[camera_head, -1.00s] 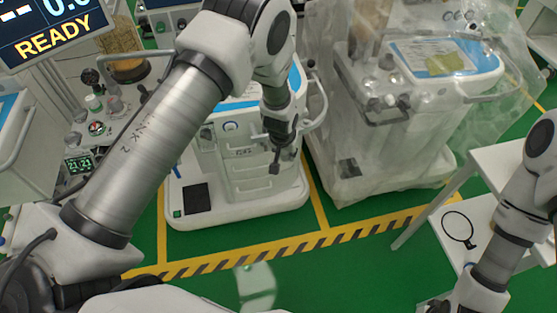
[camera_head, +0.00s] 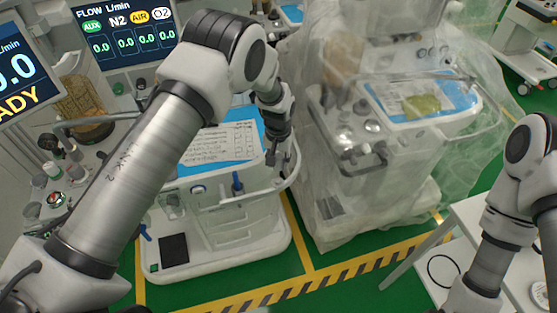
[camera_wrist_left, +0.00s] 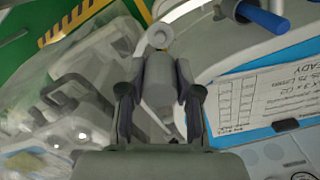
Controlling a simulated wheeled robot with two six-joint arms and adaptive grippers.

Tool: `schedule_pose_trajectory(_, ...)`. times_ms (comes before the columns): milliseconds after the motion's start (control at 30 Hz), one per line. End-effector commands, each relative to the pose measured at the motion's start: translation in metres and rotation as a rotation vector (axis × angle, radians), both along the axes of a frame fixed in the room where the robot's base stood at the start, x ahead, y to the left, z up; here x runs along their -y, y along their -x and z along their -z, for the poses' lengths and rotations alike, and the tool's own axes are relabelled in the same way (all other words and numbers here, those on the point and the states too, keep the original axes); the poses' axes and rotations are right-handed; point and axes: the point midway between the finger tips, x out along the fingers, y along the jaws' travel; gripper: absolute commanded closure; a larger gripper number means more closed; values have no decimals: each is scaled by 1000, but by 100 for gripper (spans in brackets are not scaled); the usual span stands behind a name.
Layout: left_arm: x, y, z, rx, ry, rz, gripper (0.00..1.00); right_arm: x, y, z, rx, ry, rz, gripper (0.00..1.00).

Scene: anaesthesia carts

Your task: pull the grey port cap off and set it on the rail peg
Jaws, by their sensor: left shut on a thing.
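My left gripper (camera_head: 279,160) is over the front right corner of the near cart, close to its curved white rail (camera_head: 292,178). In the left wrist view its fingers (camera_wrist_left: 158,92) are shut on the grey port cap (camera_wrist_left: 158,76), a plain grey cylinder. A pale round end with a darker centre (camera_wrist_left: 160,36) shows just beyond the cap; I cannot tell whether it is the peg or whether they touch. In the head view the cap is too small to make out. My right arm enters at the right; its gripper is out of frame.
A blue-handled part (camera_head: 237,184) stands at the cart's front; it also shows in the left wrist view (camera_wrist_left: 262,17). A printed sheet (camera_head: 222,146) lies on the cart top. A plastic-draped cart (camera_head: 345,190) stands close on the right. A white table (camera_head: 462,262) is at the lower right.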

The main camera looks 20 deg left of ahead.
Motion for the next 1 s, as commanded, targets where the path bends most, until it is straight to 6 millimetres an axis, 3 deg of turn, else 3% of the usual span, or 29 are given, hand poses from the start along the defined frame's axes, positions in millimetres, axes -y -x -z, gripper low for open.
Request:
schedule_pose_trajectory(233, 0, 1, 0, 2, 0, -1, 100, 0, 0, 0, -1, 0, 0, 60)
schedule_pose_trajectory(700, 0, 0, 48, 2, 0, -2, 100, 0, 0, 36, 0, 0, 0, 60)
schedule_pose_trajectory(1000, 0, 0, 57, 3, 0, -2, 100, 0, 0, 41, 0, 0, 0, 60)
